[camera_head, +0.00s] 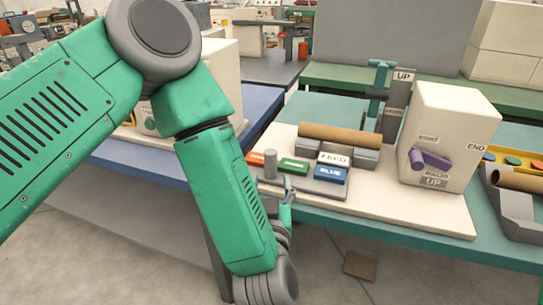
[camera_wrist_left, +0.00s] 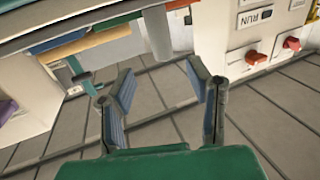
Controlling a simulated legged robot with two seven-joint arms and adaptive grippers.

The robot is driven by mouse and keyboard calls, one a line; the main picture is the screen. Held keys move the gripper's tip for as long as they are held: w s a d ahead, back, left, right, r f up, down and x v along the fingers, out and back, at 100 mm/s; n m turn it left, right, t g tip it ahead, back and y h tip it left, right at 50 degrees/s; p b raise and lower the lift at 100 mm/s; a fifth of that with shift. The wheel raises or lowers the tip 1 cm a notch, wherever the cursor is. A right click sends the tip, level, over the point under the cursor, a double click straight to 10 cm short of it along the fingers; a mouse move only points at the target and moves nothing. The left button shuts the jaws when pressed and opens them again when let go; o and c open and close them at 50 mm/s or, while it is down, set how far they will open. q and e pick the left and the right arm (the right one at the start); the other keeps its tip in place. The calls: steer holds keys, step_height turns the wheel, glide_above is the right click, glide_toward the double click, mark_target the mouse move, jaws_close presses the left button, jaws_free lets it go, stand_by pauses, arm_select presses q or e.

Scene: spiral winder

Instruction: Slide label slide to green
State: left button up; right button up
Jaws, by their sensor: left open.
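The label slide is a grey plate (camera_head: 325,187) near the table's front edge. An orange label (camera_head: 255,159), a green label (camera_head: 293,166) and a blue label (camera_head: 331,174) lie along it. A grey upright knob (camera_head: 270,163) stands between orange and green. My left gripper (camera_head: 287,192) is just in front of the plate, near the table edge, partly hidden by my green forearm. In the left wrist view its two fingers (camera_wrist_left: 163,100) are spread with nothing between them. A grey cylinder (camera_wrist_left: 158,35) shows beyond them; I cannot tell whether it is the knob. My right gripper is not in view.
A brown roll (camera_head: 340,136) lies on grey supports behind the slide. A white box (camera_head: 450,120) with a purple lever (camera_head: 430,160) stands to the right. A RUN panel with red switches (camera_wrist_left: 256,57) shows in the wrist view.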

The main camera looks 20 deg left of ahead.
mark_target(271, 162)
arm_select(q)
steer(key=x, duration=0.9)
steer(key=shift+w+a+b, duration=0.1)
steer(key=shift+b, duration=0.2)
steer(key=shift+c, duration=0.3)
jaws_close()
